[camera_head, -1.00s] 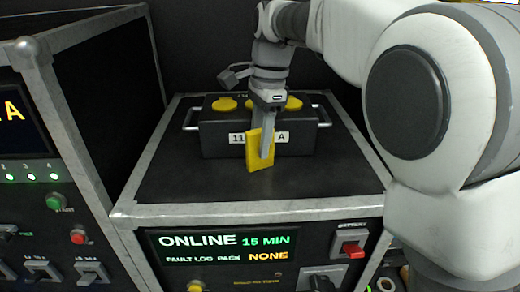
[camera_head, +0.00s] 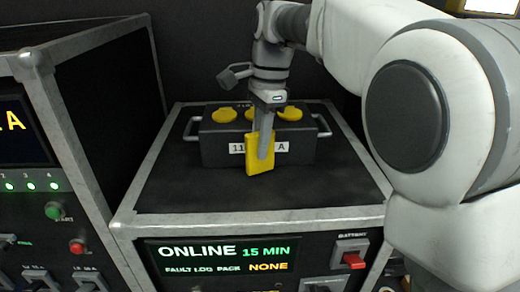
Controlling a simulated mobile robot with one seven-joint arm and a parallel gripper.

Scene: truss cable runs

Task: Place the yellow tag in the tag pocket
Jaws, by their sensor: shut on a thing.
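My gripper (camera_head: 262,130) is shut on the yellow tag (camera_head: 259,155). The tag hangs upright and slightly tilted below the fingers, in front of the dark box with a white label. I cannot tell whether the tag touches the case top. I cannot make out the tag pocket in this view.
The dark box (camera_head: 218,140) with yellow round caps and side handles stands on a black case (camera_head: 180,190) with metal edges. The case front has a lit display (camera_head: 220,255) and a red switch (camera_head: 354,261). A taller panel (camera_head: 40,150) stands at left. The case top's front is clear.

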